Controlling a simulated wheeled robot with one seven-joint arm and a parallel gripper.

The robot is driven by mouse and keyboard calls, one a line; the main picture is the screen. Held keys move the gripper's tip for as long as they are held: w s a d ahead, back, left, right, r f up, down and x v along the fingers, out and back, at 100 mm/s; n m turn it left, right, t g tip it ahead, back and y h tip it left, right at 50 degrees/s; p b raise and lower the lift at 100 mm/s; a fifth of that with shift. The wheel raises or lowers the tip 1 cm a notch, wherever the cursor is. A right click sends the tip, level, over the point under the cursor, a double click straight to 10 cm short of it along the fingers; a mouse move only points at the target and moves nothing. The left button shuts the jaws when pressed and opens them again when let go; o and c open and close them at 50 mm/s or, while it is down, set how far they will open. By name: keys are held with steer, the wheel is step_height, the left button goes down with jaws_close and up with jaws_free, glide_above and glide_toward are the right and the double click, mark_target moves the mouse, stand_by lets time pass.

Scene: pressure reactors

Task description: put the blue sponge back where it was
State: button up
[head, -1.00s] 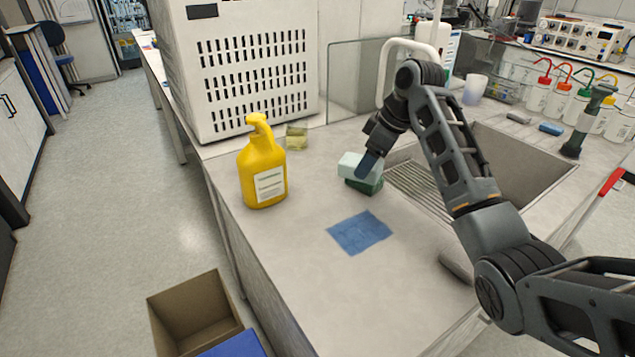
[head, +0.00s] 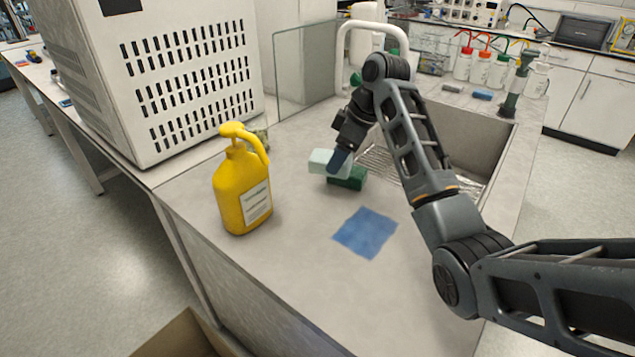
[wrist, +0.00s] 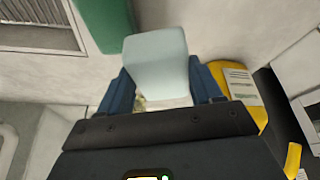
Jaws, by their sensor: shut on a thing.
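My gripper (head: 341,157) is shut on a pale blue sponge (head: 322,162), a light block. In the wrist view the pale blue sponge (wrist: 157,62) sticks out between the two dark blue fingers. A dark green sponge (head: 348,179) lies on the counter right beside and partly behind it in the head view; it also shows at the top of the wrist view (wrist: 105,22). I cannot tell whether the two touch. A darker blue block (head: 482,95) lies far back on the sink's rear ledge.
A blue cloth (head: 365,232) lies flat in front. The sink (head: 465,135) is to the right. The counter between bottle and cloth is clear.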

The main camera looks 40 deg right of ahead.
mark_target(320, 170)
steer(key=a+f, duration=0.1)
steer(key=w+a+f, duration=0.1)
steer(key=a, duration=0.2)
steer(key=shift+w+a+f+p, duration=0.15)
steer(key=shift+a+f+p, duration=0.15)
steer(key=shift+f, duration=0.1)
steer(key=shift+a+f+p, duration=0.1)
steer(key=shift+f+p, duration=0.2)
steer(key=shift+f, duration=1.75)
steer(key=shift+f, duration=0.15)
steer(key=o, duration=1.1)
steer(key=v, duration=1.2)
steer(key=shift+b, duration=0.35)
